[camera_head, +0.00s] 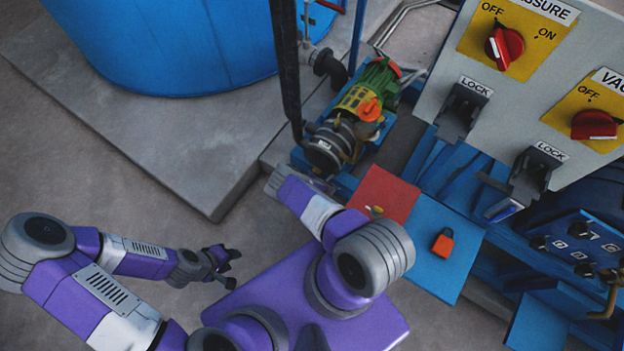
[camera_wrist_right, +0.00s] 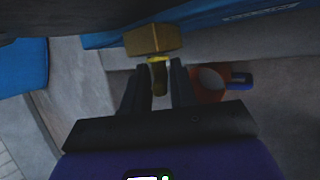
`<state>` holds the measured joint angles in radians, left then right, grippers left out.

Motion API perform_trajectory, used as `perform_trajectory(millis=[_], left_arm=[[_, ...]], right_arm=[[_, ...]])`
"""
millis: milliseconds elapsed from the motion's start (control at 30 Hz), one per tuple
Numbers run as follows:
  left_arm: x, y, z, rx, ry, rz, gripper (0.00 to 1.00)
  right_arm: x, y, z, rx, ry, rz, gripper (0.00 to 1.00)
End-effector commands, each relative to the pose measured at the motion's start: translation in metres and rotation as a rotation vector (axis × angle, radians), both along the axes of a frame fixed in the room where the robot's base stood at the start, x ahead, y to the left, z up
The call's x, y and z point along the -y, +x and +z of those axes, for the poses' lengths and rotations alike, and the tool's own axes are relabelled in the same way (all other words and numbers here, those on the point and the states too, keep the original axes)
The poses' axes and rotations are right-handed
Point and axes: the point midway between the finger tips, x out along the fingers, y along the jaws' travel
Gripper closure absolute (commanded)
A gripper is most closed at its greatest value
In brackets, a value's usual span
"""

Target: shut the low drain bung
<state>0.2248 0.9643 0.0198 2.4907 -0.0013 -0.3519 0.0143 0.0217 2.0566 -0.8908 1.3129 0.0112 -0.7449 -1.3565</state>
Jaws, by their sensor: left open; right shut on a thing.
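In the right wrist view, a brass block (camera_wrist_right: 154,40) sits just ahead of my right gripper (camera_wrist_right: 158,80). A dark stem with a yellow collar (camera_wrist_right: 158,60) comes out of it towards me, and I take this to be the low drain bung. My right gripper's fingers are shut on the dark stem, one on each side. How far the bung is turned or pushed in, I cannot tell. In the head view my right gripper and the bung cannot be made out. My left gripper (camera_head: 228,270) is open and empty in the head view, over the floor at lower left.
An orange round thing with a pale inside (camera_wrist_right: 210,83) and a blue part (camera_wrist_right: 240,80) lie right of the fingers. Blue frame edges (camera_wrist_right: 200,15) pass close above. In the head view, a green-and-yellow pump (camera_head: 362,97) and control panel (camera_head: 540,75) stand ahead. The left floor is clear.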

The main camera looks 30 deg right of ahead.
Motion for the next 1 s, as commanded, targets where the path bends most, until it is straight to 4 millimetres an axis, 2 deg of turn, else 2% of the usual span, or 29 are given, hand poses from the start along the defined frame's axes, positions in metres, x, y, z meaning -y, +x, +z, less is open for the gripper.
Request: perform_trajectory(millis=[400, 933, 967, 1000], left_arm=[[0.0000, 0.0000, -0.0003, 0.000, 0.000, 0.000, 0.58], [0.0000, 0.0000, -0.0004, 0.000, 0.000, 0.000, 0.58], [0.0000, 0.0000, -0.0004, 0.000, 0.000, 0.000, 0.58], [0.0000, 0.0000, -0.0004, 0.000, 0.000, 0.000, 0.58]], right_arm=[[0.0026, -0.0028, -0.0021, 0.189, 0.077, -0.003, 1.00], [0.0025, -0.0025, -0.0021, 0.216, 0.087, -0.001, 1.00], [0.0025, -0.0025, -0.0021, 0.216, 0.087, -0.001, 0.72], [0.0024, -0.0025, -0.0022, 0.216, 0.087, -0.001, 0.66]])
